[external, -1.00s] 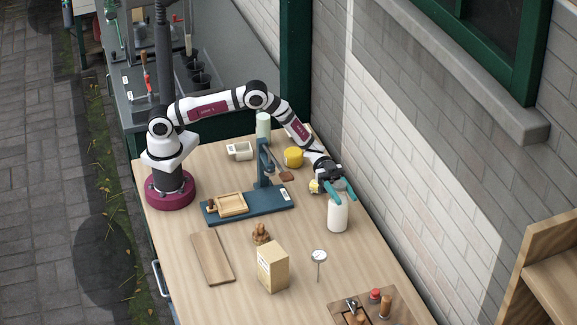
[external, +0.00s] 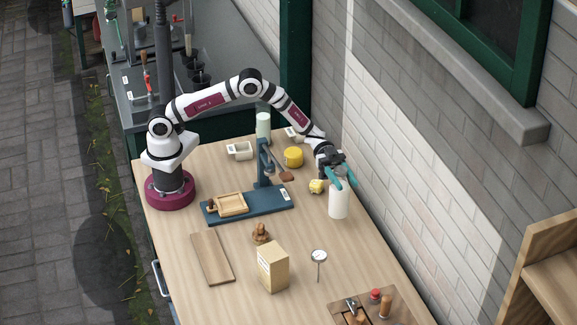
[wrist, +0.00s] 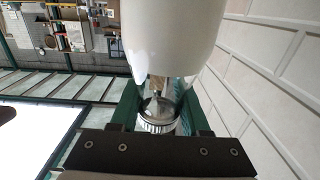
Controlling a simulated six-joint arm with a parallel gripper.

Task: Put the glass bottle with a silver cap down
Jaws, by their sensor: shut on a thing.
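The glass bottle with a silver cap (external: 339,202) looks white and hangs or stands upright under my gripper (external: 342,176) at the right side of the table, near the brick wall. In the wrist view the white body of the bottle (wrist: 172,35) fills the top middle, and its silver cap (wrist: 157,125) lies between the green fingers of my gripper (wrist: 158,108). My gripper is shut on the bottle at its neck end. I cannot tell whether the bottle's base touches the table.
A small pale yellow object (external: 316,186) sits just left of the bottle. A yellow round tub (external: 293,157) and a blue press-like stand (external: 264,165) are farther back. Bare table lies right of the thermometer.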

